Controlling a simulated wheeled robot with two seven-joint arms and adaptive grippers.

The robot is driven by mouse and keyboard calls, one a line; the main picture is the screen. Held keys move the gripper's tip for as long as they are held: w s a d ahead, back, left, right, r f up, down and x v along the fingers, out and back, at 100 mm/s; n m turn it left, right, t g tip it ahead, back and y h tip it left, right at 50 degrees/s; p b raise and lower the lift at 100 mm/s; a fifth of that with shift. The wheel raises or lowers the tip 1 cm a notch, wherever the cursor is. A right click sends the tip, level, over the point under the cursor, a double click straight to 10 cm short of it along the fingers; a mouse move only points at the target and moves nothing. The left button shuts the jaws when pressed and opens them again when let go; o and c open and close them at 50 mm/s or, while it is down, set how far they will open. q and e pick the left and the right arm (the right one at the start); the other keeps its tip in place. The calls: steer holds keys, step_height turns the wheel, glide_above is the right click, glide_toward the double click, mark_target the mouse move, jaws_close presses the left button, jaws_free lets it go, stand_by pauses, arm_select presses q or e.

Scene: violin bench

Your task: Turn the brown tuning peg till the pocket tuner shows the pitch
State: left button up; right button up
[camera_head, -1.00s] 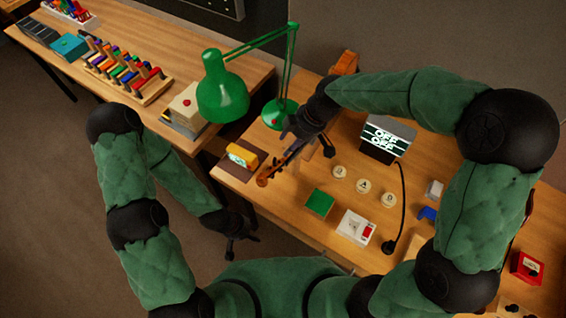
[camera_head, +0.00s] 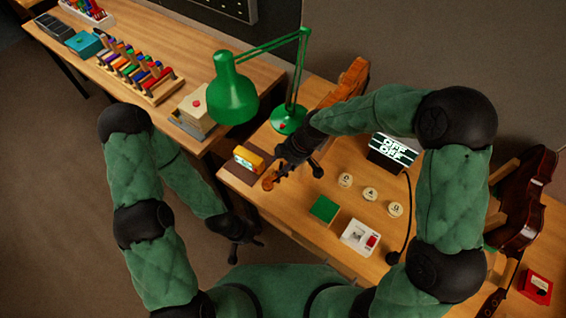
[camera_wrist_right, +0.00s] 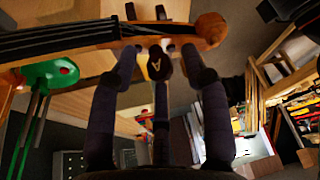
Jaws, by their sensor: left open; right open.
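The violin's orange-brown body (camera_head: 352,80) lies at the back of the bench, and its scroll (camera_head: 268,181) points toward the front left. My right gripper (camera_head: 283,168) is over the neck end beside the scroll. In the right wrist view, the neck (camera_wrist_right: 90,42) runs across the top, with dark pegs at the scroll end. My open right gripper (camera_wrist_right: 160,62) has its fingers around a dark peg head marked A (camera_wrist_right: 157,66); contact cannot be told. The yellow pocket tuner (camera_head: 249,158) stands left of the scroll; its reading is too small. My left gripper (camera_head: 238,238) is open and empty, off the bench.
A green lamp (camera_head: 235,95) stands behind the tuner. Round lettered discs (camera_head: 370,193), a green block (camera_head: 324,208) and a white device (camera_head: 360,237) lie on the bench. A second, red-brown violin (camera_head: 525,210) is at the right.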

steer(key=shift+f, duration=0.15)
jaws_close()
steer(key=shift+m+t, duration=0.3)
steer(key=shift+m, duration=0.3)
jaws_free()
steer(key=v, duration=1.2)
